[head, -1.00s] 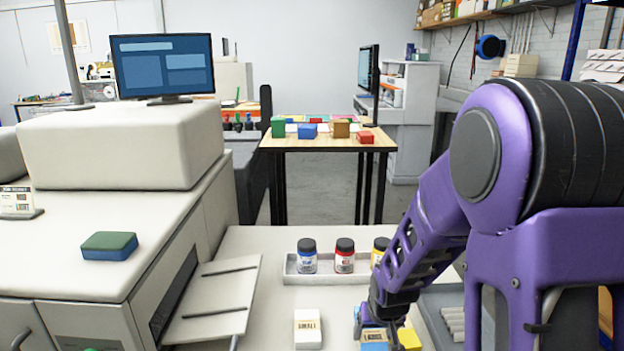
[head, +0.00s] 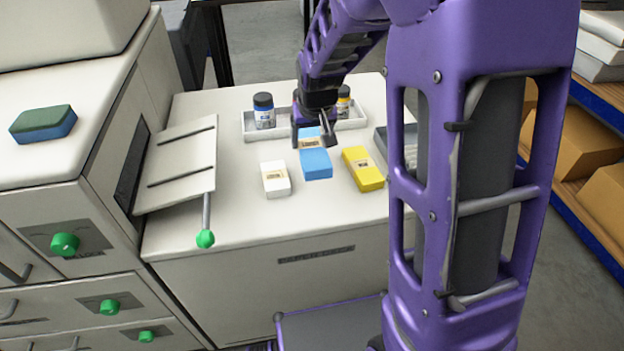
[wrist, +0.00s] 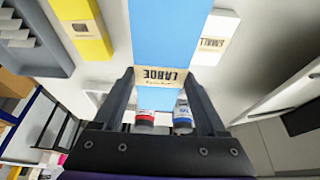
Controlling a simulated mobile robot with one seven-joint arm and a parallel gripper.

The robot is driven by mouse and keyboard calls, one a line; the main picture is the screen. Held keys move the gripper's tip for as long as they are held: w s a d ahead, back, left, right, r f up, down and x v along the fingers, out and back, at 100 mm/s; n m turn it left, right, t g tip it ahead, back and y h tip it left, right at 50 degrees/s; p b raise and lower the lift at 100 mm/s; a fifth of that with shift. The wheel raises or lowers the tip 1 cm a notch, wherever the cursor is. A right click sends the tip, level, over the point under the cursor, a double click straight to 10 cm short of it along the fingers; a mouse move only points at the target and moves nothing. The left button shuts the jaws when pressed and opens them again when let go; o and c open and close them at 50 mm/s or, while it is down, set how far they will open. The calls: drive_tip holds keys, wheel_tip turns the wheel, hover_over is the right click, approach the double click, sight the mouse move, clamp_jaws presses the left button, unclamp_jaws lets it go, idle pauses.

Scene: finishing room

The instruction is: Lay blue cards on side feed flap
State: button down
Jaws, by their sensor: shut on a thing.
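The blue cards (head: 316,163) are a long blue pack with a printed pale band, between a white pack and a yellow pack at the side counter. My gripper (head: 315,132) is shut on the pack's far end, by the label band. In the wrist view the blue pack (wrist: 172,30) lies between the two fingers (wrist: 162,82) and runs away from them. I cannot tell whether it touches the counter. The side feed flap (head: 180,180) is a pale tilted plate with two dark bars, on the machine's side, left of the packs. Its upper face is bare.
A white pack (head: 275,178) stands between the blue cards and the flap; a yellow pack (head: 363,168) is to the right. A jar tray (head: 250,130) lies behind. A green-knobbed lever (head: 205,238) sticks out at the flap's near edge. The counter's front is clear.

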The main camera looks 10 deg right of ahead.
drive_tip(key=f+b, duration=0.1)
drive_tip(key=f, duration=0.8)
drive_tip(key=shift+w+a+f+b, duration=0.1)
drive_tip(key=shift+w+f+b, duration=0.1)
drive_tip(key=shift+b, duration=0.2)
drive_tip(key=shift+f, duration=0.1)
drive_tip(key=shift+c, duration=1.9)
unclamp_jaws()
drive_tip(key=shift+f, duration=0.1)
drive_tip(key=o, duration=0.4)
drive_tip(key=shift+r, duration=0.2)
